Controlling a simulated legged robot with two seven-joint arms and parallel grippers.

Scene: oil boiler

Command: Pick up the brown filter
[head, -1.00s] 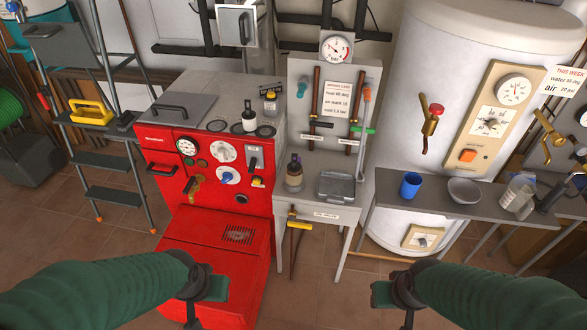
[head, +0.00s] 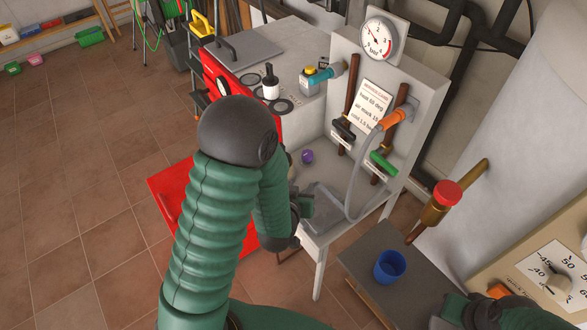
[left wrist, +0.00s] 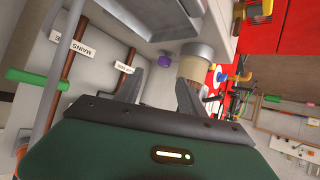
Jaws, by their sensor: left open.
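A cylinder with a tan-brown body and grey end (left wrist: 192,68), which looks like the brown filter, stands in the left wrist view just beyond the right-hand finger. In the head view it is mostly hidden behind my left arm. My left gripper (left wrist: 160,78) is open, with nothing seen between its fingers. In the head view the left gripper (head: 301,204) is over the front of the grey bench (head: 315,235), partly hidden by its own arm. My right gripper (head: 468,312) is at the lower right edge; its jaws are not clear.
A purple knob (head: 307,156) is behind the filter area. A blue cup (head: 389,267) stands on the side table.

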